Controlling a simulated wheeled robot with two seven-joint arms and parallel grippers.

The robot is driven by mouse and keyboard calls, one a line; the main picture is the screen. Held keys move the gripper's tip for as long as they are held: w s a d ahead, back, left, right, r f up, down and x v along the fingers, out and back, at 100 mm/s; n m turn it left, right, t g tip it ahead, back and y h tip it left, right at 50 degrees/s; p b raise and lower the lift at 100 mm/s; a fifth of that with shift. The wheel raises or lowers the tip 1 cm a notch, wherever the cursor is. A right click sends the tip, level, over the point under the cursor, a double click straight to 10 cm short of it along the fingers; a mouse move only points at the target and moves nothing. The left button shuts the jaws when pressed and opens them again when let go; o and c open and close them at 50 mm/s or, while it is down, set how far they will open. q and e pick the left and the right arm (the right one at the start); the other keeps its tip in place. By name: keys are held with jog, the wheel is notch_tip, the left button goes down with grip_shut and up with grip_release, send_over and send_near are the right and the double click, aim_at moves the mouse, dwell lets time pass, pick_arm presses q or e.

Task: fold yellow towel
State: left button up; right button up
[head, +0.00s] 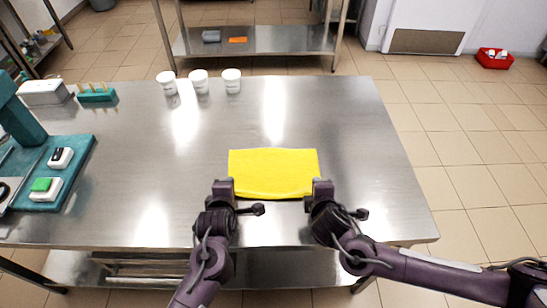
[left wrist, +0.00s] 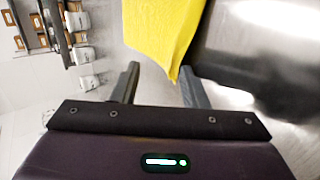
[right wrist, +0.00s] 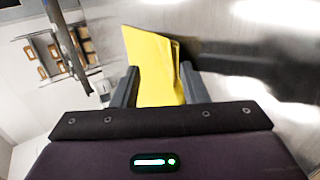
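The yellow towel (head: 272,174) lies flat as a rough rectangle on the steel table, near its front edge. My left gripper (head: 223,187) is at the towel's near left corner. In the left wrist view its two fingers (left wrist: 158,82) stand apart, with a towel corner (left wrist: 165,35) reaching between them, close to the right finger. My right gripper (head: 322,188) is at the near right corner. In the right wrist view its fingers (right wrist: 160,82) are apart, with the towel (right wrist: 155,62) edge between them. I cannot tell whether either gripper touches the cloth.
The steel table (head: 360,120) is clear around the towel. Three white cups (head: 200,82) stand at the back. A teal mat (head: 72,165) with small devices is at the left, with a teal holder (head: 97,96) and a white box (head: 43,92) behind it.

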pick_arm(q)
jog(key=s+r, duration=0.6)
jog(key=r, duration=0.2)
jog(key=shift+r, duration=0.3)
pick_arm(e)
jog(key=s+r, duration=0.6)
jog(key=r, duration=0.2)
jog(key=shift+r, duration=0.3)
